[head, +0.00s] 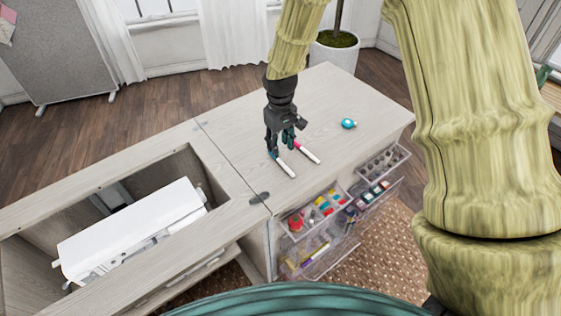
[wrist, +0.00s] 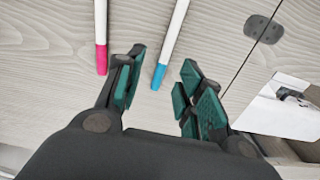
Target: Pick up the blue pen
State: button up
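The blue pen (head: 286,168) lies on the cabinet top; it has a white body and a blue end. In the wrist view the blue pen (wrist: 168,50) points its blue end toward the gap between my fingers. A similar white pen with a pink end (head: 309,153) lies beside it, and in the wrist view this pink pen (wrist: 101,40) is left of my left finger. My gripper (head: 281,148) is open and empty, close above the pens. In the wrist view my gripper (wrist: 160,90) has its fingertips on either side of the blue end, which is not gripped.
An open well holds a white sewing machine (head: 130,232) at left. Clear drawers (head: 318,212) with small colourful items stand open at the front. The top's far side is clear.

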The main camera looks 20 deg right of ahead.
aim_at(280, 160)
jog(key=shift+s+a+f, duration=0.1)
jog(key=shift+s+f, duration=0.1)
jog(key=shift+f, duration=0.1)
jog(key=shift+s+a+f+p, duration=0.1)
jog(key=shift+f+p, duration=0.1)
jog(key=shift+f, duration=0.6)
jog(key=shift+s+d+f+p, duration=0.1)
jog(key=shift+f+p, duration=0.1)
jog(key=shift+f, duration=0.55)
jog(key=shift+s+a+f+p, duration=0.1)
jog(key=shift+f+p, duration=0.1)
jog(key=shift+f, duration=0.6)
jog(key=c, duration=0.8)
